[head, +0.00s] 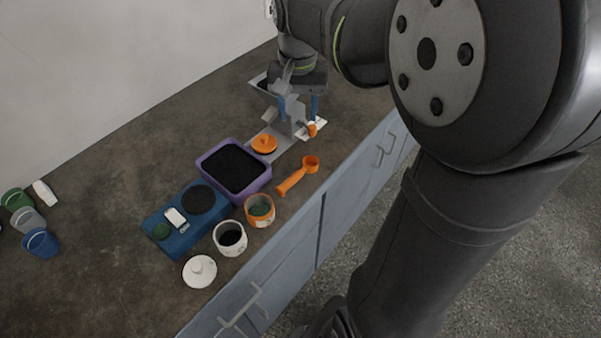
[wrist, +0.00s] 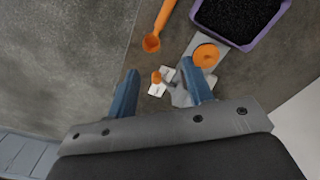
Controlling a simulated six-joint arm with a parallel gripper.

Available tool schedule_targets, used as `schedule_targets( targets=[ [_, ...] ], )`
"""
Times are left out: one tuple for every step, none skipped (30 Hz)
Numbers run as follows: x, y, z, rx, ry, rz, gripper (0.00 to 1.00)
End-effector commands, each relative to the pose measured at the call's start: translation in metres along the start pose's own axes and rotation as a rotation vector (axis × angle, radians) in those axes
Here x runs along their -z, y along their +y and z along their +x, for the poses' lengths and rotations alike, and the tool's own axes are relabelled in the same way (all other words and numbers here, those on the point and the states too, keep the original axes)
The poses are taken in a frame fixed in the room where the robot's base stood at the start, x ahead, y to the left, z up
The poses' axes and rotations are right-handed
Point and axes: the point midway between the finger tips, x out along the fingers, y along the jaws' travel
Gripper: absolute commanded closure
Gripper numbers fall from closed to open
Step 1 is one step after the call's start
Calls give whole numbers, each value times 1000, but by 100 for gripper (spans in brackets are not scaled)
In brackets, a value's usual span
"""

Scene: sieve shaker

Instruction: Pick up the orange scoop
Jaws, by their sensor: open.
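The orange scoop (head: 297,174) lies on the dark counter near its front edge, with its cup end toward the back and its handle toward the jars. In the wrist view the scoop (wrist: 155,35) lies beyond my fingertips, near the top, with part of its handle cut off by the frame edge. My gripper (head: 299,106) is above the back part of the counter, over the grey stand, apart from the scoop. In the wrist view my gripper (wrist: 164,80) has its two blue fingers spread wide, with nothing held between them.
A purple tray (head: 264,183) of black grains stands left of the scoop. An orange-rimmed jar (head: 260,222), a white jar (head: 230,251), a white lid (head: 199,271) and a blue scale (head: 161,241) are nearby. A grey stand (head: 283,141) with an orange disc sits behind.

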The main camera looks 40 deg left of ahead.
Motion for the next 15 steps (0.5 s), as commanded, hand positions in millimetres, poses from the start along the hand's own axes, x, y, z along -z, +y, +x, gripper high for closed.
schedule_targets(
  targets=[
    [0, 0, 5, -1, -2, 93, 53],
    [0, 0, 7, -1, -1, 156, 53],
    [0, 0, 11, -1, -1, 238, 53],
    [0, 0, 13, -1, -2, 296, 53],
    [0, 0, 15, -1, -2, 352, 53],
    [0, -1, 18, -1, -2, 422, 53],
    [0, -1, 20, -1, -1, 469, 53],
    [0, -1, 21, 0, 0, 514, 53],
    [0, -1, 23, 0, 0, 565, 53],
    [0, -1, 24, 0, 0, 599, 53],
    [0, -1, 25, 0, 0, 628, 53],
    [-1, -1, 26, 0, 0, 660, 53],
    [-1, -1, 27, 0, 0, 678, 53],
    [-1, -1, 28, 0, 0, 693, 53],
    [-1, -1, 30, 0, 0, 705, 53]
  ],
)
